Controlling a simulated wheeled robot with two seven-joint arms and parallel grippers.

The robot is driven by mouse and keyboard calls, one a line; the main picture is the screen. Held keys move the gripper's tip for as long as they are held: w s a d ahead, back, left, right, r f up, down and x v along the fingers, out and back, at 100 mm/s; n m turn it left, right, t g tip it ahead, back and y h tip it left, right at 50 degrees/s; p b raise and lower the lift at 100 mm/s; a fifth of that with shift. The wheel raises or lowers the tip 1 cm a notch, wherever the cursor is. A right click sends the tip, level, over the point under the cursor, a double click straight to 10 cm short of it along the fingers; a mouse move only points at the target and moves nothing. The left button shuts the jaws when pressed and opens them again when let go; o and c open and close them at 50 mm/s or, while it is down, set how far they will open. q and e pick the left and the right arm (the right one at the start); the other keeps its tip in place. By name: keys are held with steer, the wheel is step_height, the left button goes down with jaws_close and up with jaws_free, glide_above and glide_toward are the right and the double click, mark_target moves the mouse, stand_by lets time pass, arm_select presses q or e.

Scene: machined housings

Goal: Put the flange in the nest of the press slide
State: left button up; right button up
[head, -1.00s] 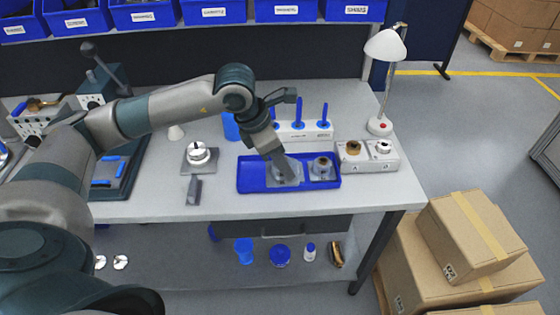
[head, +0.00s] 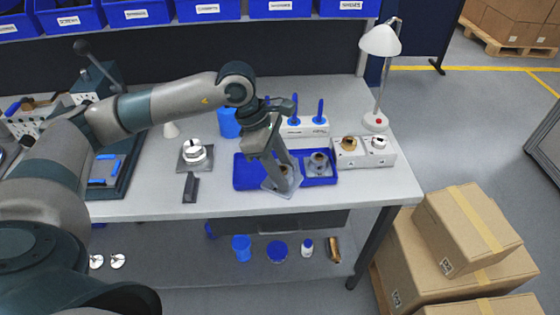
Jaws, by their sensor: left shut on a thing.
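My left gripper (head: 279,170) is shut on a grey flange (head: 284,185) with a squarish base. The flange looks tilted and overlaps the front edge of the blue tray (head: 246,179); its height above the tray is hard to tell. The fingers hide part of it. Another grey part with a round boss (head: 319,163) sits in the tray's right side. Left of the tray is a grey square plate with a silver round piece (head: 195,153) on it, and a dark handle-like block (head: 190,187) in front. I cannot tell whether this is the press slide. My right gripper is not in view.
A white stand with blue pegs (head: 306,127), a white block with brass and silver parts (head: 362,151) and a lamp (head: 378,45) stand behind and right. A lever machine (head: 98,82) is at back left. Bench between plate and tray is mostly clear.

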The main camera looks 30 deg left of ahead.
mark_target(286, 195)
arm_select(q)
steer(key=m, duration=0.2)
steer(key=s+d+m+g, duration=0.1)
steer(key=m+g, duration=0.1)
steer(key=m, duration=0.1)
steer(key=shift+s+d+f+m, duration=0.1)
steer(key=shift+s+d+m, duration=0.2)
steer(key=shift+s, duration=0.05)
steer(key=m, duration=0.2)
steer(key=s+m+g, duration=0.1)
steer(key=m, duration=0.1)
steer(key=d+m+g+y, duration=0.1)
steer(key=m, duration=0.1)
steer(key=shift+s, duration=0.4)
steer(key=s+m+y, duration=0.1)
steer(key=m, duration=0.2)
steer(key=r+m+g+y, duration=0.1)
steer(key=m, duration=0.2)
steer(key=s+m+y, duration=0.1)
steer(key=m, duration=0.2)
steer(key=shift+s+d+r+g, duration=0.1)
steer(key=shift+s+r+g, duration=0.15)
steer(key=shift+s+g, duration=0.1)
